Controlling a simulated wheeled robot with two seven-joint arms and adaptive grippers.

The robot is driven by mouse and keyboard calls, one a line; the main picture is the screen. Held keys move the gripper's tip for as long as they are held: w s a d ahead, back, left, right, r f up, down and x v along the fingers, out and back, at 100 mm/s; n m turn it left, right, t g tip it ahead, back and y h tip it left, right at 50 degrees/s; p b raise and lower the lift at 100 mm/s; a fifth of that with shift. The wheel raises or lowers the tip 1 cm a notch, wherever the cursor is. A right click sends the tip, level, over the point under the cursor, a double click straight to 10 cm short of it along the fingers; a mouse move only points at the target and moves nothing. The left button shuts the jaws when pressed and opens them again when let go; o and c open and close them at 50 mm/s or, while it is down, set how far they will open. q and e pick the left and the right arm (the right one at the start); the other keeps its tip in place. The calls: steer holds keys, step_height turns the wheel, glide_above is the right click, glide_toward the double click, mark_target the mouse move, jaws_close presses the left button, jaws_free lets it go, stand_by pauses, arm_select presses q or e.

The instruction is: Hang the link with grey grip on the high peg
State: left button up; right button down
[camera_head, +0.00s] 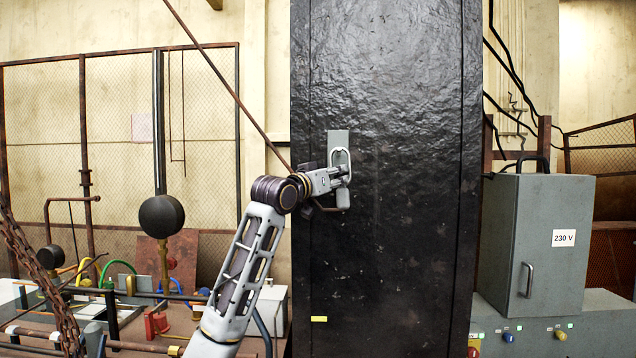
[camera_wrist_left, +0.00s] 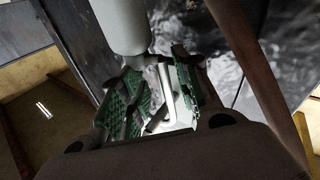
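The link (camera_head: 341,160), a pale metal loop, is upright in front of a small grey plate on the tall black panel. Its grey grip (camera_head: 343,198) points down below the loop. In the left wrist view a thick grey cylinder, apparently the grip (camera_wrist_left: 122,25), reaches in from the top. My left gripper (camera_head: 335,178) is at the lower part of the loop, just above the grip. Its green-padded fingers (camera_wrist_left: 160,95) stand apart, with the pale plate showing between them. The peg is hidden behind the loop and gripper, so I cannot tell whether the loop is around it.
The black panel (camera_head: 400,250) fills the middle. A rusty slanting rod (camera_head: 225,82) runs down to my left wrist. A grey 230 V cabinet (camera_head: 515,230) stands at right. A dark ball (camera_head: 161,216) hangs at left above a bench with pipes. The panel right of the link is clear.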

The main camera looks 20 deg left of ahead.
arm_select(q)
steer(key=v, duration=1.1)
steer(key=shift+s+a, duration=0.2)
steer(key=shift+s, duration=0.15)
stand_by(0.5)
